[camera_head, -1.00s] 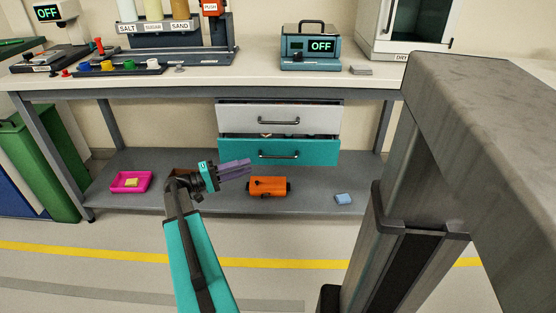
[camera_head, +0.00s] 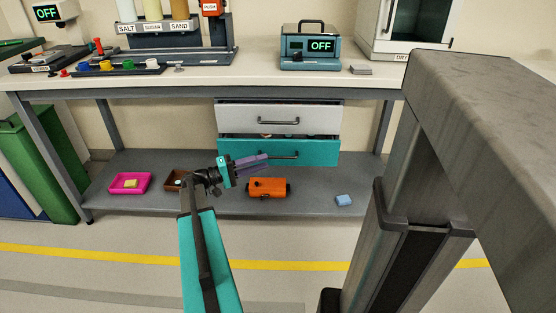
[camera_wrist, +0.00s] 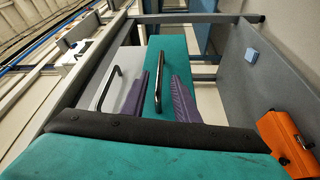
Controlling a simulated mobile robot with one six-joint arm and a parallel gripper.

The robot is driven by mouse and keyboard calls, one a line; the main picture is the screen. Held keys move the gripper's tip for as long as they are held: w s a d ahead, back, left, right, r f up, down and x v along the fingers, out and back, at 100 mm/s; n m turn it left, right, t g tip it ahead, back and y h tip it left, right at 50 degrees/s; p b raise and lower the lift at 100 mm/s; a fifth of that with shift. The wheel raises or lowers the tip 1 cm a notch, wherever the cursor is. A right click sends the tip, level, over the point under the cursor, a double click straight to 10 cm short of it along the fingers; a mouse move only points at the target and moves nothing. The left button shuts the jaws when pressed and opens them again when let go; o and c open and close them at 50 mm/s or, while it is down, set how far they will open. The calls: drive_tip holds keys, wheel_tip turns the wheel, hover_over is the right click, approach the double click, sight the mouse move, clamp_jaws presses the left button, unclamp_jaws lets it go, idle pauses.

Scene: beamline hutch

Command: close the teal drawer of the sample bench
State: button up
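The teal drawer (camera_head: 320,152) is the lower of two drawers under the bench top. It stands out from the bench, with a dark gap and small contents showing above its front. Its dark bar handle (camera_head: 291,156) is partly hidden by my fingers. My gripper (camera_head: 262,163) is in front of the left part of this drawer, its purple fingers pointing right toward the handle. In the wrist view, the fingers are apart and the handle (camera_wrist: 159,101) of the teal front (camera_wrist: 174,58) shows between them. I cannot tell whether they touch the drawer.
A light grey drawer (camera_head: 316,117) sits directly above. The floor in front is clear.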

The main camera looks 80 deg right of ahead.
sight(278, 157)
drive_tip(key=b+x, duration=0.1)
drive_tip(key=x, duration=0.6)
drive_tip(key=shift+s+d, duration=0.1)
drive_tip(key=shift+s, duration=0.1)
clamp_jaws()
